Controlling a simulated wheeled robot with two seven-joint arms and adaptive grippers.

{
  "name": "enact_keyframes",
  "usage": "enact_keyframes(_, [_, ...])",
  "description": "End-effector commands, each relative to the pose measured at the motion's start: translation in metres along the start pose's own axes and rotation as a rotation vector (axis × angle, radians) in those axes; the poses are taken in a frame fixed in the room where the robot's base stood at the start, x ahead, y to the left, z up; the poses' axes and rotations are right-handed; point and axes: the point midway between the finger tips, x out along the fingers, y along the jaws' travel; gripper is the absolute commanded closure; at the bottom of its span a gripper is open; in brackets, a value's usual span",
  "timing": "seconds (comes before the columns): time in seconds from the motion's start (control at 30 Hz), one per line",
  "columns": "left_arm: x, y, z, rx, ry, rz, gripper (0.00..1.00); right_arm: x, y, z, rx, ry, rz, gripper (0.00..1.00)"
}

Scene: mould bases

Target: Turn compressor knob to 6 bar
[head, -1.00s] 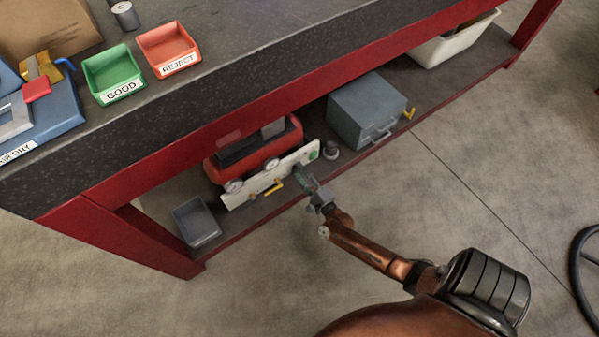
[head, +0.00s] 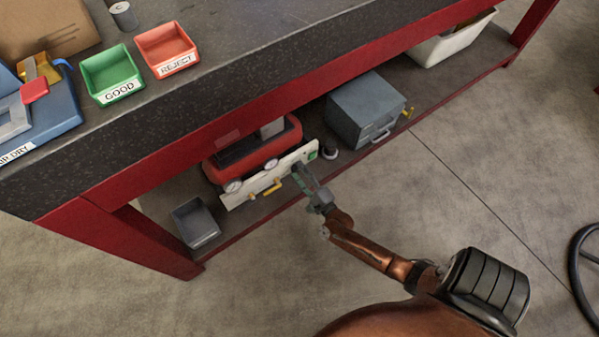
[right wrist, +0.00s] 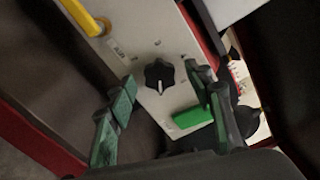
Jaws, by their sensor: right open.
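The red compressor (head: 255,149) sits on the shelf under the bench, with a pale front panel (head: 240,195). In the right wrist view the black knob (right wrist: 159,75) is on that panel (right wrist: 128,42), its white pointer mark toward the bottom of the picture. The scale around it is too small to read. My right gripper (head: 300,173) is at the panel's right part and hides the knob in the head view. In the right wrist view its open fingers (right wrist: 162,84) lie either side of the knob; contact is not visible. My left gripper is not in view.
A green switch (right wrist: 192,117) lies close to the right finger; a yellow lever (right wrist: 82,17) is farther along the panel. Two round gauges are on the compressor front. A grey bin (head: 196,222) and a grey-blue box (head: 366,108) flank it. The bench top (head: 230,70) overhangs.

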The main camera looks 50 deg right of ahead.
Motion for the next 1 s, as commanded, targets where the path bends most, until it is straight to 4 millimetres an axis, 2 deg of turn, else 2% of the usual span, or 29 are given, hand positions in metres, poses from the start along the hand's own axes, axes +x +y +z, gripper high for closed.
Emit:
enact_keyframes(0.17, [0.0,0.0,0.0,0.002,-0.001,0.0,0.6,-0.026,0.002,-0.001,0.001,0.002,0.003,0.53])
enact_keyframes(0.4, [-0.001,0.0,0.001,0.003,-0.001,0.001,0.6,-0.077,0.001,-0.002,0.0,0.003,0.003,0.53])
enact_keyframes(0.6, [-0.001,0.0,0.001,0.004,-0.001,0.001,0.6,-0.107,0.001,-0.002,0.0,0.002,0.002,0.53])
enact_keyframes(0.77, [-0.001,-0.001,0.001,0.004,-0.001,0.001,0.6,-0.117,0.001,-0.001,0.001,0.001,0.002,0.53])
enact_keyframes(1.0, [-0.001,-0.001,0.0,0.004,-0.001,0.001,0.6,-0.118,0.001,-0.001,0.001,0.001,0.001,0.53])
